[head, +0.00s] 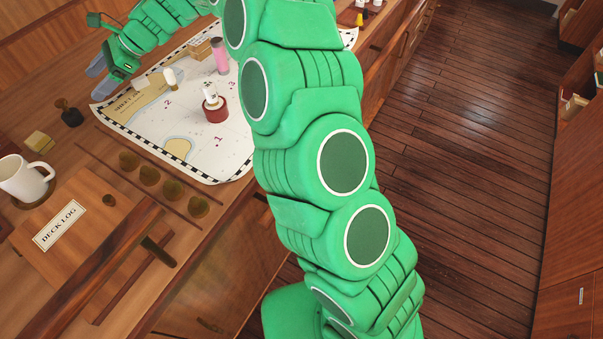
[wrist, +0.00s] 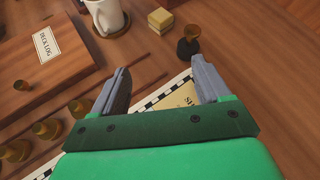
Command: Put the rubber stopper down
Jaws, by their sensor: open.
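My gripper (head: 98,72) is at the upper left in the head view, over the table by the corner of the chart. I cannot tell for sure which thing is the rubber stopper. A small dark round piece (head: 108,200) lies on the deck log (head: 88,228); it also shows in the wrist view (wrist: 22,85). A black-based piece with a brown knob (head: 70,115) stands on the table beyond my fingertips, apart from them, also in the wrist view (wrist: 188,45).
A white mug (head: 22,180) and yellowish blocks (head: 39,141) stand at the left. Several brass knobs (head: 148,175) stand in a row. The chart (head: 190,145) bears a red-based piece (head: 215,112), a pink cylinder (head: 220,55) and small blocks.

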